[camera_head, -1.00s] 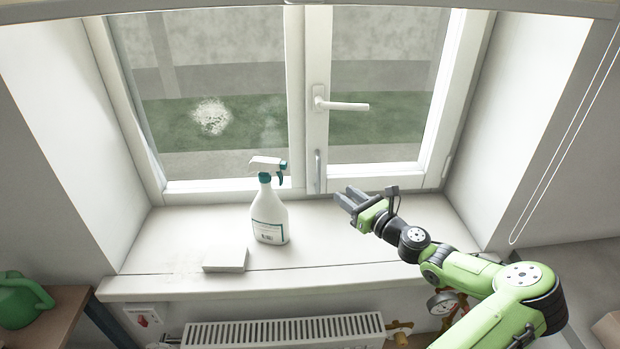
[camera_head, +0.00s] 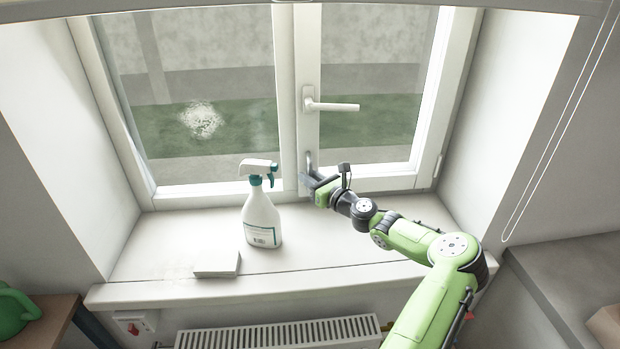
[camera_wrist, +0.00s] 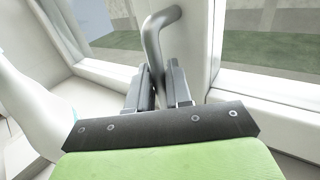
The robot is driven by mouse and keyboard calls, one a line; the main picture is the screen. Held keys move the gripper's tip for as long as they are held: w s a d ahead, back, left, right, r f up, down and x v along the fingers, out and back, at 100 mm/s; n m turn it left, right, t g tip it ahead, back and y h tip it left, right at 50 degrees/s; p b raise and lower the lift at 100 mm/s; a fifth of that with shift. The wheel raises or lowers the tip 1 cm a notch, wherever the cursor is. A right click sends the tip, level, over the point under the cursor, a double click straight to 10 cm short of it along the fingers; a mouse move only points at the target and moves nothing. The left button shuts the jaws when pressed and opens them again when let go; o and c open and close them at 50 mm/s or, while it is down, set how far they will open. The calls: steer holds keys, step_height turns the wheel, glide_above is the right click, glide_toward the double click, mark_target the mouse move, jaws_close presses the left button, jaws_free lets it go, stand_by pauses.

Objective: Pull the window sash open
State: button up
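The right window sash (camera_head: 308,132) has a white frame and sits flush in the window frame. Its lever handle (camera_head: 335,106) is horizontal, pointing right. Below the lever, a small grey pull handle (camera_head: 308,158) is fixed low on the sash's left stile; its curved top shows in the wrist view (camera_wrist: 154,38). My gripper (camera_head: 309,183) is at the lower part of this pull handle. In the wrist view its fingers (camera_wrist: 159,90) are close together, one on each side of the bar, closed on it. The bar's lower end is hidden between them.
A white spray bottle (camera_head: 262,220) with a teal trigger stands on the sill (camera_head: 160,245) just left of my gripper. A white block (camera_head: 217,265) lies near the sill's front edge. A radiator (camera_head: 280,335) is below. A blind cord (camera_head: 545,150) hangs at the right.

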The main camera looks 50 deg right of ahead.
jaws_close()
steer(key=s+a+n+y+p, duration=0.2)
steer(key=s+a+y+p, duration=0.1)
steer(key=s, duration=0.6)
steer(key=s+a+n+y+p, duration=0.2)
steer(key=s+a+y+p, duration=0.1)
steer(key=s, duration=0.7)
steer(key=shift+s+a+g+p, duration=0.25)
steer(key=shift+a+p, duration=0.2)
steer(key=shift+p, duration=0.4)
steer(key=shift+o, duration=2.4)
jaws_free()
steer(key=shift+w, duration=0.1)
